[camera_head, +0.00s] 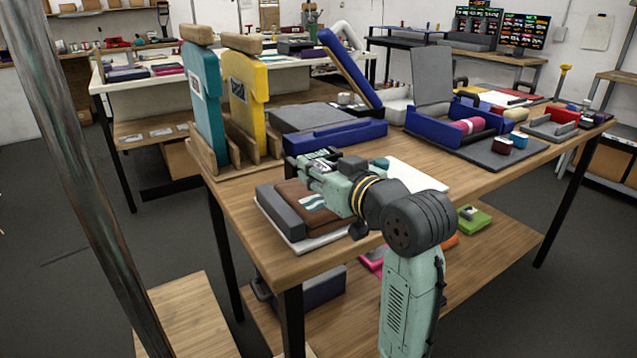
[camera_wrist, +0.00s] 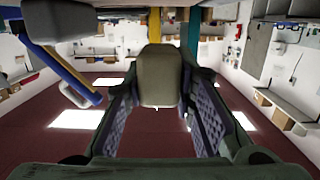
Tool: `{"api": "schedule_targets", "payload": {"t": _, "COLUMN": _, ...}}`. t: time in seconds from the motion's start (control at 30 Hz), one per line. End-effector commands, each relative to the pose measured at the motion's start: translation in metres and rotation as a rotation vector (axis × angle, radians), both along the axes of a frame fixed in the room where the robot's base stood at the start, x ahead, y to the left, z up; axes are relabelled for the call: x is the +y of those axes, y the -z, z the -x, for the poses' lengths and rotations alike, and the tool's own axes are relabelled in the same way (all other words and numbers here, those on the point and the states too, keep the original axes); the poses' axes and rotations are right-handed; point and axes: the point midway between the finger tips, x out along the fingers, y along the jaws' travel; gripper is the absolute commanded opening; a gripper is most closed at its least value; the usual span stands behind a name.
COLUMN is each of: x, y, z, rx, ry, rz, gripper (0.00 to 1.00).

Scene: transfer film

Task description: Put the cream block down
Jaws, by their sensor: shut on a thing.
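The cream block (camera_wrist: 159,76) shows in the wrist view as a rounded, shaded, greyish-beige piece between the two fingers of my gripper (camera_wrist: 158,108). The fingers stand on either side of it and are shut on it. In the head view my gripper (camera_head: 318,165) is level above the front left of the near wooden table (camera_head: 245,198), pointing left. It is over a flat brown piece with pale stripes (camera_head: 300,200) on a white base. The block cannot be made out in the head view.
A teal upright panel (camera_head: 203,95) and a yellow one (camera_head: 248,100), with tan tops, stand in a wooden holder at the table's back left. Blue trays (camera_head: 335,138) (camera_head: 440,128) lie farther back. A white sheet (camera_head: 420,175) lies right of my gripper. Bare wood shows at the table's right front.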

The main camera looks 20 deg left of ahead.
Motion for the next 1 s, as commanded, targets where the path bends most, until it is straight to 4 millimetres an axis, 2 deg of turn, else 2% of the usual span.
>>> {"api": "schedule_targets", "payload": {"t": 0.1, "x": -0.002, "y": 0.019, "z": 0.001, "rx": 0.007, "ry": 0.001, "rz": -0.001, "gripper": 0.05}}
{"api": "schedule_targets", "payload": {"t": 0.23, "x": -0.002, "y": 0.031, "z": 0.001, "rx": 0.002, "ry": 0.001, "rz": -0.002, "gripper": 0.05}}
{"api": "schedule_targets", "payload": {"t": 0.67, "x": -0.002, "y": 0.038, "z": 0.001, "rx": 0.001, "ry": 0.001, "rz": -0.001, "gripper": 0.05}}
{"api": "schedule_targets", "payload": {"t": 0.7, "x": -0.002, "y": 0.038, "z": 0.001, "rx": 0.001, "ry": 0.001, "rz": -0.002, "gripper": 0.25}}
{"api": "schedule_targets", "payload": {"t": 1.0, "x": -0.002, "y": 0.037, "z": 0.001, "rx": 0.001, "ry": 0.001, "rz": -0.002, "gripper": 0.44}}
